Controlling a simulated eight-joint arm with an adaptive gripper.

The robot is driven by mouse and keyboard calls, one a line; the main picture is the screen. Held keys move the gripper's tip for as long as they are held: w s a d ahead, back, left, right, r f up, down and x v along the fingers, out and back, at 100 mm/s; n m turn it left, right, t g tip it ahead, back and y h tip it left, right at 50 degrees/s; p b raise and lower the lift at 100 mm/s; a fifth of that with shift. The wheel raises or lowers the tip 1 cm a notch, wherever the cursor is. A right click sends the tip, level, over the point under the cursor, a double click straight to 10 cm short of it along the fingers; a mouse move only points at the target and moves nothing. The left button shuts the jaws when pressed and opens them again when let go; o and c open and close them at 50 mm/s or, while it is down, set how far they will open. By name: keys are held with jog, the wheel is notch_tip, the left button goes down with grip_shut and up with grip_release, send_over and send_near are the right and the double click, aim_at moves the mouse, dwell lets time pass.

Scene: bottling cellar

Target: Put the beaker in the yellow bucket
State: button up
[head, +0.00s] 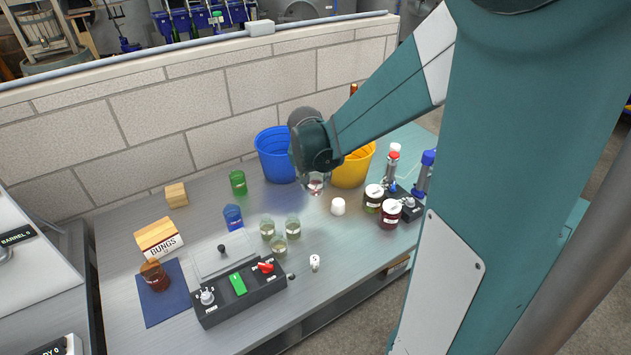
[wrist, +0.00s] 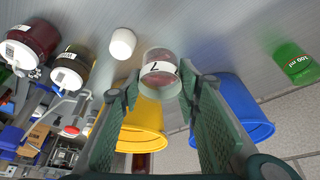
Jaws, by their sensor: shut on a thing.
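My gripper (head: 316,180) is shut on a small clear glass vessel with a white label and reddish tint (head: 317,187). In the wrist view the glass (wrist: 161,68) sits between my two fingertips (wrist: 158,92). I cannot tell for sure that it is the task's beaker. The yellow bucket (head: 352,173) stands at the back of the bench, right of my gripper and partly hidden by my arm. In the wrist view the yellow bucket (wrist: 141,128) is partly behind my left finger. The held glass is outside the bucket, on its left side in the head view.
A blue bucket (head: 276,158) stands left of my gripper. Jars (head: 390,215) and a white cup (head: 338,206) are right and in front. A control box (head: 238,292) is at the front.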

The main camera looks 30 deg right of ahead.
jog(key=shift+r, duration=0.1)
dwell(0.3)
notch_tip(320, 180, up, 12)
jog(key=f, duration=0.1)
jog(key=m+g+h+p, duration=0.1)
jog(key=m+p, duration=0.3)
jog(key=p, duration=1.5)
send_over(353, 154)
jog(key=s+a, duration=0.4)
notch_tip(353, 154, down, 9)
jog(key=shift+s+d+f, duration=0.1)
jog(key=shift+s+f, duration=0.15)
jog(key=shift+f, duration=0.5)
jog(key=shift+f, duration=2.9)
jog(key=shift+f, duration=0.1)
